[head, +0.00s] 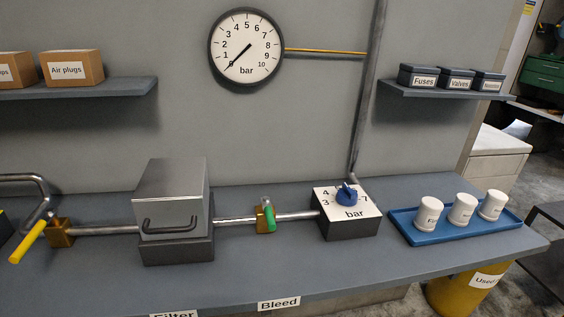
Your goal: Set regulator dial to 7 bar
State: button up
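The regulator is a dark box with a white sloping face marked "bar" (355,213), on the bench right of centre. I cannot tell exactly which number the knob points to. The round wall gauge (246,47) reads in bar from 0 to 10, and its needle points down-left at about 0. My gripper is not in view.
A metal filter housing (172,200) with a handle stands left of the regulator. A green-handled valve (267,215) and a yellow-handled valve (30,240) sit on the pipe. A blue tray (470,230) with three white canisters is close on the right. The bench front is clear.

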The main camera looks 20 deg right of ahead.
aim_at(347, 196)
jog(key=u, duration=0.2)
jog(key=i, duration=1.55)
jog(key=z, duration=0.45)
